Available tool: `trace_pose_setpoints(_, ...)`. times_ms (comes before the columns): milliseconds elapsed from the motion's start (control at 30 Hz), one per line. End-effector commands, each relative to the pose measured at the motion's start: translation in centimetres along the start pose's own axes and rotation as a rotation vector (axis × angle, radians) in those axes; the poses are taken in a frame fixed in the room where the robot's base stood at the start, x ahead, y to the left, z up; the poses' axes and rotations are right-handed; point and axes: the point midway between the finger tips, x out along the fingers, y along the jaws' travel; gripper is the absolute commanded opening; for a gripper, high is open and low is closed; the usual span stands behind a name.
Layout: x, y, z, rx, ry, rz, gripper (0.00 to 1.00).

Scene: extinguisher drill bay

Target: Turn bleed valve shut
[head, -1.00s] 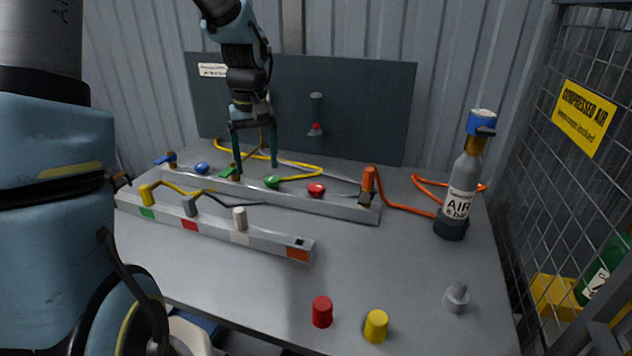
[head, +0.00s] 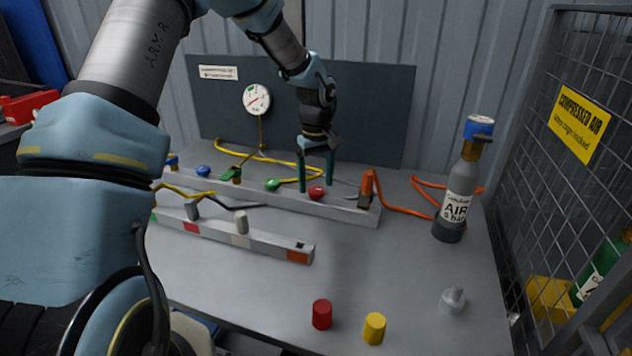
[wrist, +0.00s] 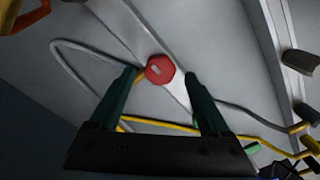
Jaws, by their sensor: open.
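A round red knob (head: 317,192) sits on the long grey manifold bar (head: 345,209), toward its right end. No label in view tells which valve is the bleed valve. My gripper (head: 316,187) points down at the red knob, with its two dark green fingers apart and empty. In the wrist view the red knob (wrist: 160,69) shows between the fingertips of my gripper (wrist: 160,76); contact cannot be made out. On the same bar are a green knob (head: 272,185), a blue knob (head: 203,171), a green lever (head: 231,174) and an upright orange lever (head: 368,184).
A round gauge (head: 256,99) hangs on the dark back panel (head: 375,100). A grey air bottle (head: 457,197) with an orange hose stands at right beside a mesh cage. A block with coloured patches (head: 268,246) lies in front. Red and yellow caps (head: 374,328) stand near the front edge.

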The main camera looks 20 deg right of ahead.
Motion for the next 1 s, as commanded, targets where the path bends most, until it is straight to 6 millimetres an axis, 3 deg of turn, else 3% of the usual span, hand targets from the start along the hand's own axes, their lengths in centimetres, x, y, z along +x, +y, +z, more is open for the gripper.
trace_pose_setpoints(200, 1.6, 0.0, 0.0, 0.001, 0.000, 0.001, 0.81)
trace_pose_setpoints(467, 1.8, 0.0, 0.0, 0.000, 0.000, 0.001, 0.81)
trace_pose_setpoints(1000, 1.7, 0.0, 0.0, 0.001, 0.000, 0.000, 0.22)
